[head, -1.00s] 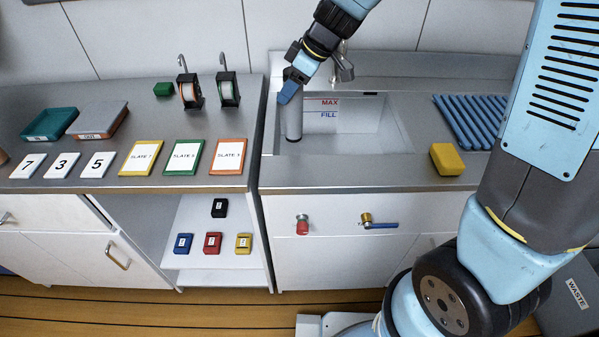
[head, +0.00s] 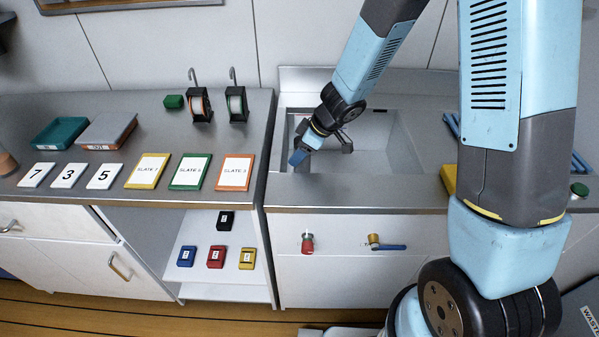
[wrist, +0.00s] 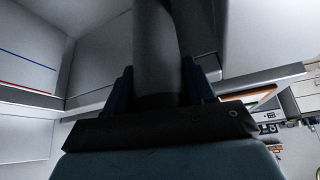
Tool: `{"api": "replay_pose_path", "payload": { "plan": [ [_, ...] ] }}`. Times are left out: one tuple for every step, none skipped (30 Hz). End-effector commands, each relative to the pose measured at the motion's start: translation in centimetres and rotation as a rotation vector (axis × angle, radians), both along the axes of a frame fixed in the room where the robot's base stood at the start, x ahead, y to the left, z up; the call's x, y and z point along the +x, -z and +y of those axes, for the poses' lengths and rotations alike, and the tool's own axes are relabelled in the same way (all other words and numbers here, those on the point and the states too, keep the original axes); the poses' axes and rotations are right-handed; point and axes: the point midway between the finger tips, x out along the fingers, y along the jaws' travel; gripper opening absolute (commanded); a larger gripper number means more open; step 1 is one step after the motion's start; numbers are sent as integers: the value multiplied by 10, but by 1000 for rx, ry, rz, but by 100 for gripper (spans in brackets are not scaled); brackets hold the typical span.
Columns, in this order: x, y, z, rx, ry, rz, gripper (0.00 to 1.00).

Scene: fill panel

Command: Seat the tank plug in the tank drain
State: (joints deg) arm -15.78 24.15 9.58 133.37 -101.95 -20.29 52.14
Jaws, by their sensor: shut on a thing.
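My gripper (head: 299,157) is at the left front of the sink tank (head: 385,130), pointing down. In the wrist view its two dark blue fingers (wrist: 158,88) are shut on a grey cylinder, which I take to be the tank plug (wrist: 157,45). In the head view the cylinder is mostly hidden by my gripper and the tank's front edge. The tank's wall with a blue and a red line shows at the left of the wrist view. The tank drain is not visible in either view, so I cannot tell how the plug sits to it.
A faucet stands behind my wrist. The steel front counter (head: 360,195) carries a yellow block (head: 449,178) at right, partly behind my arm. A red knob (head: 307,243) and a blue-handled valve (head: 387,246) are on the cabinet front. Slates and number cards lie left.

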Motion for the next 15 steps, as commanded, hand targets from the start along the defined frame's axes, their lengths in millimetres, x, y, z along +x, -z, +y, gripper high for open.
{"api": "replay_pose_path", "payload": {
  "plan": [
    [0,7,-1,0,2,4,0],
    [-1,11,0,0,2,4,0],
    [0,13,0,-1,1,2,0],
    [0,15,0,0,1,2,0],
    [0,16,0,0,0,1,0],
    [0,18,0,0,1,0,0],
    [0,19,0,0,1,0,0],
    [0,20,0,0,0,0,0],
    [0,22,0,0,0,0,0],
    [0,23,0,0,1,2,0],
    [0,26,0,0,1,2,0],
    [0,29,0,0,2,3,0],
    [0,32,-1,-1,1,2,0],
    [-1,36,-1,0,2,4,0],
    [-1,40,0,0,1,4,0]
  ]
}}
